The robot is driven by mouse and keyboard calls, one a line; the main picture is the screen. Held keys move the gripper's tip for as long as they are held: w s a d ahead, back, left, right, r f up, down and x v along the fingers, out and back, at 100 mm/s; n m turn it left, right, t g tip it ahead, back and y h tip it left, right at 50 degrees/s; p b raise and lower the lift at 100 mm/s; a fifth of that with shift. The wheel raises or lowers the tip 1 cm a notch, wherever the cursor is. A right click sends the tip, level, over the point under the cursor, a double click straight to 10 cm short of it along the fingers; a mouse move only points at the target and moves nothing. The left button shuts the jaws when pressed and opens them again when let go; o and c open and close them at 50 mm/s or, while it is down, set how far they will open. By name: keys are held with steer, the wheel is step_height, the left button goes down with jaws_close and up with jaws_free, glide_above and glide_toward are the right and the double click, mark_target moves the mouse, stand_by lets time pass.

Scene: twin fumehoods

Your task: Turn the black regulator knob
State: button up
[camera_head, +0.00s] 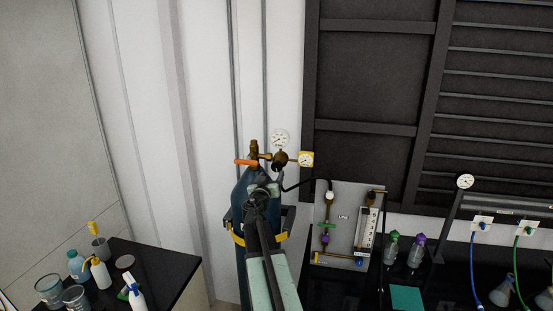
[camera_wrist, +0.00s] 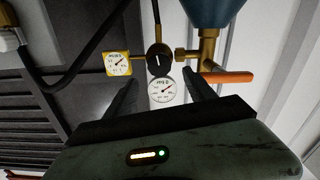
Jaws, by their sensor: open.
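The black regulator knob (camera_wrist: 158,60) is a dark round knob with a pale mark, in the upper middle of the wrist view. It sits on a brass regulator (camera_wrist: 181,55) between a white round gauge (camera_wrist: 162,90) and a yellow square gauge (camera_wrist: 117,63). In the head view, the regulator (camera_head: 281,159) is at the top of a dark blue gas cylinder (camera_head: 240,200). My gripper (camera_wrist: 160,75) is open and empty, its two dark fingers pointing toward the knob, one on each side in the picture. I cannot tell whether either finger touches it.
An orange valve handle (camera_wrist: 228,77) juts out beside the regulator. A black hose (camera_wrist: 75,60) runs from it toward a grey flow panel (camera_head: 343,205). A bench (camera_head: 178,262) with bottles and beakers stands at left; glassware stands on the right.

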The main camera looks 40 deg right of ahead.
mark_target(276, 168)
steer(key=x, duration=0.8)
steer(key=shift+f, duration=0.15)
steer(key=shift+s+a, duration=0.1)
steer(key=shift+c, duration=0.3)
